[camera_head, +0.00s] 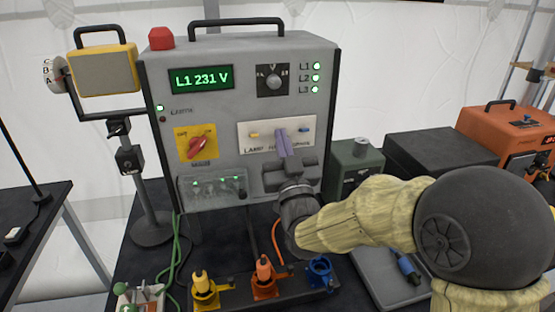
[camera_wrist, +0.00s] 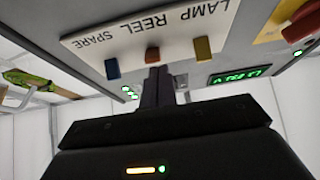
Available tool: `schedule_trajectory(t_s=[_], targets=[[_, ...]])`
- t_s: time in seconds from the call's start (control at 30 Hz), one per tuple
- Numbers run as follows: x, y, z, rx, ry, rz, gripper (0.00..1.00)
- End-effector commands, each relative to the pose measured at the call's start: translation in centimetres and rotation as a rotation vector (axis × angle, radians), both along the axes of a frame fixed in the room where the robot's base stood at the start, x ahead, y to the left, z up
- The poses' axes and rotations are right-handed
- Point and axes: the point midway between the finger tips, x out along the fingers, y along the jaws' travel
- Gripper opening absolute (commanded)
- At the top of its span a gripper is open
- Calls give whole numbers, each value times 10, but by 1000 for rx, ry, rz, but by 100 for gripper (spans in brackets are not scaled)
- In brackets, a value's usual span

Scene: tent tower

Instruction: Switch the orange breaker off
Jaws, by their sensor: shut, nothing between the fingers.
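The breaker plate (camera_head: 296,124) is a pale panel on the front of the grey control box, labelled LAMP, REEL and SPARE. The orange breaker (camera_wrist: 152,55) is the middle one, above REEL, between the yellow breaker (camera_wrist: 203,48) and the blue breaker (camera_wrist: 112,68). In the head view my fingers hide the orange breaker. My gripper (camera_head: 281,134) is shut and empty, with its narrow fingers upright in front of the plate's middle. In the wrist view, which is upside down, the fingertips (camera_wrist: 156,70) are right at the orange breaker's end; I cannot tell whether they touch.
The grey box (camera_head: 225,120) also carries a red rotary switch (camera_head: 198,146), a black dial (camera_head: 272,80) and a green display reading L1 231 V (camera_head: 201,78). Yellow, orange (camera_head: 264,278) and blue connectors stand on the table in front. A green box (camera_head: 354,165) stands to the right.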

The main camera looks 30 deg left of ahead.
Motion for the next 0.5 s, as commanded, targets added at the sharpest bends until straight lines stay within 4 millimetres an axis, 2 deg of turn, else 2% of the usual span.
schedule_trajectory(t_s=[0.27,0.5], targets=[[0,-1,0,-4,3,-1,0],[-7,-6,-13,-3,4,2,0]])
